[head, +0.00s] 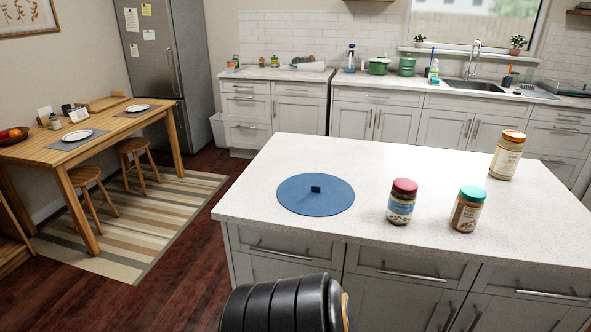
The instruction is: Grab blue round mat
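The blue round mat (300,201) lies flat near the left end of the white island counter. A small dark blue block-like piece (315,189) stands up near the middle of the mat. No jar touches the mat. A black ribbed part of my own body shows at the bottom centre, in front of the island. Neither gripper's fingers can be made out in the head view.
On the island (345,155), a red-lidded jar (401,203) stands right of the mat, with a green-lidded jar (467,210) beyond it. An orange-lidded jar (506,156) stands farther back right. The counter around the mat is clear. A wooden table (88,136) stands at the left.

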